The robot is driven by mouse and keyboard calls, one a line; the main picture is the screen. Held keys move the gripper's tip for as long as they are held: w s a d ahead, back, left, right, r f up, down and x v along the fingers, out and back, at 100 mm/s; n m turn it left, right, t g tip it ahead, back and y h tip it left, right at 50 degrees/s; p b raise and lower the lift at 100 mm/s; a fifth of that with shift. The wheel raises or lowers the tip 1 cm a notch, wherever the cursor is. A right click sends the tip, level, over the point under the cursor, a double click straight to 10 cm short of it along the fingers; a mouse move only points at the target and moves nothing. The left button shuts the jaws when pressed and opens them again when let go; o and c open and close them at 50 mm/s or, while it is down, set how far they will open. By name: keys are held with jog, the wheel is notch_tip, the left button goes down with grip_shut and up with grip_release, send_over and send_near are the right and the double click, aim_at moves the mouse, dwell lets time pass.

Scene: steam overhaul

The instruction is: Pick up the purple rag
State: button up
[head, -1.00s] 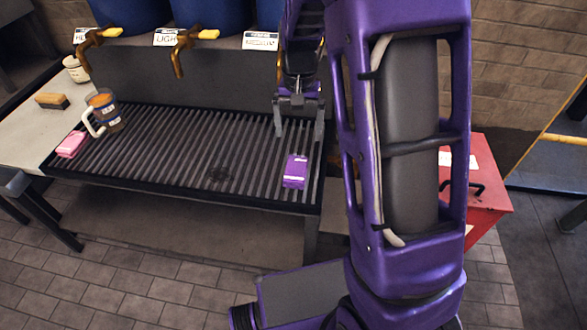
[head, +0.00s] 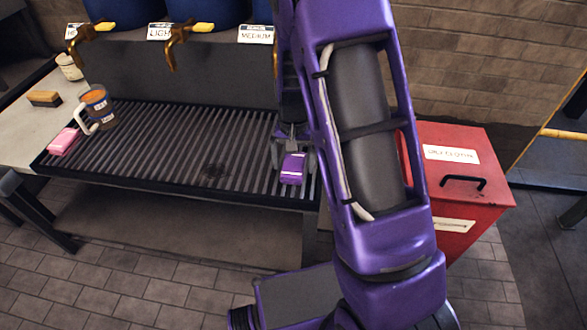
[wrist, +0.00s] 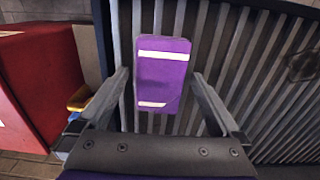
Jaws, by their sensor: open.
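The purple rag (head: 293,168) lies folded on the slatted grate near its right end, with pale stripes across it. In the wrist view the rag (wrist: 162,70) is upright in the picture, between and just beyond the finger ends. My gripper (head: 292,158) is at the rag in the head view, with a finger on either side. In the wrist view my gripper (wrist: 162,85) is open and empty, with a gap on both sides of the rag. I cannot tell the exact height of the fingers above the slats.
A pink rag (head: 64,141) and a mug (head: 97,107) are at the grate's left end. A brush (head: 44,98) and a pale pot (head: 69,67) stand on the left counter. Brass taps (head: 172,45) hang behind. A red bin (head: 463,185) stands at right. The grate's middle is clear.

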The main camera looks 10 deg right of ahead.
jog(key=c, duration=1.3)
notch_tip(320, 180, up, 10)
jog(key=p, duration=0.2)
jog(key=o, duration=0.7)
jog(key=shift+f, duration=0.1)
jog(key=c, duration=0.5)
jog(key=n, duration=0.4)
send_over(296, 174)
jog(key=f, duration=0.4)
jog(key=shift+w+f, duration=0.3)
jog(key=shift+f, duration=0.05)
jog(key=shift+s+f+n, duration=0.3)
jog(key=shift+s, duration=0.05)
